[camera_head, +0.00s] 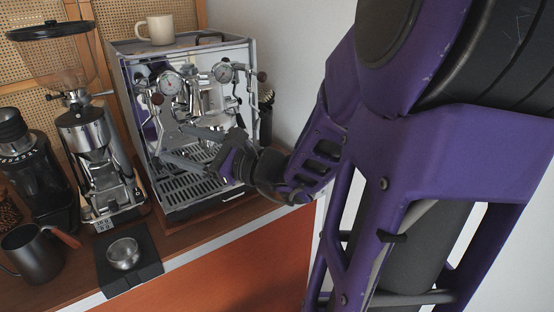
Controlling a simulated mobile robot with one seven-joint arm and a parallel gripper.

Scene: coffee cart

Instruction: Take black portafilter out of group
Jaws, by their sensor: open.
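The chrome espresso machine (123,108) stands on the wooden counter against the wall, with two round gauges on its front. Its group area is in the middle of the front, below and between the gauges. I cannot clearly make out the black portafilter there; reflections and my gripper cover much of that area. My gripper (172,141) is in front of the machine, above the drip tray (190,191), with its fingers pointing left. The two fingers are apart and I see nothing held between them. Whether a finger touches anything is too small to tell.
A chrome grinder (92,143) and a black grinder (38,180) stand left of the machine. A dark pitcher (33,255) and a metal cup on a black mat (147,267) sit in front. A cream mug (160,30) stands on the machine. My arm fills the right side.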

